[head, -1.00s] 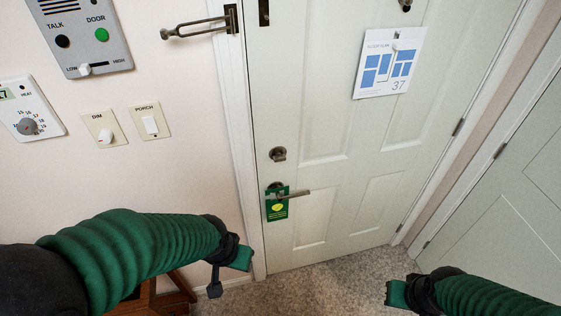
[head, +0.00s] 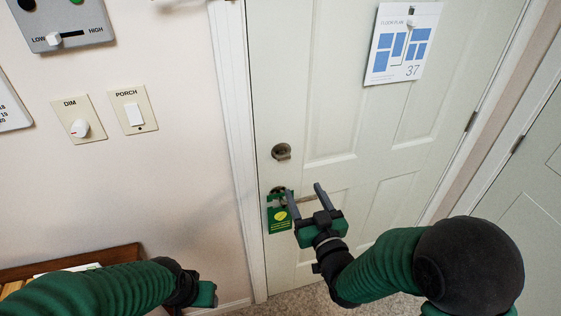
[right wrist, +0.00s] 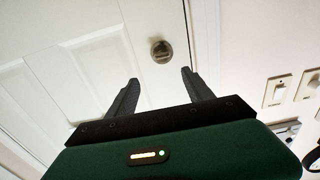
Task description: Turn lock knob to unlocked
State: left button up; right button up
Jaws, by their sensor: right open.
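The lock knob (head: 281,151) is a small dark metal thumb-turn on a round plate, on the white door above the lever handle. In the right wrist view the lock knob (right wrist: 161,51) shows ahead of and between my right fingers, apart from them. My right gripper (head: 306,194) is open and empty, below and slightly right of the knob, in front of the lever handle (head: 306,200), which it partly hides. It also shows in the right wrist view (right wrist: 158,88). My left gripper (head: 204,294) is low at the left near the wall; its fingers cannot be made out clearly.
A green tag (head: 279,213) hangs from the lever handle. A floor-plan sheet (head: 402,42) hangs higher on the door (head: 325,100). The dim switch (head: 79,128) and porch switch (head: 134,112) are on the left wall. A wooden table (head: 110,257) stands low at the left.

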send_near(285, 158)
jog(key=d, duration=0.1)
jog(key=x, duration=0.3)
jog(key=a+p+x, duration=0.1)
jog(key=x, duration=0.2)
jog(key=a+x, duration=0.1)
jog(key=x, duration=0.2)
jog(key=shift+w+d+f, duration=0.1)
jog(key=shift+w+d, duration=0.1)
jog(key=shift+d, duration=0.6)
jog(key=shift+a, duration=0.1)
jog(key=shift+c, duration=1.4)
jog(key=shift+a, duration=0.5)
jog(key=c, duration=0.7)
jog(key=shift+c, duration=1.3)
jog(key=shift+d, duration=0.25)
grip_shut()
pick_arm(q)
jog(key=shift+w+r, duration=0.2)
jog(key=shift+r, duration=0.55)
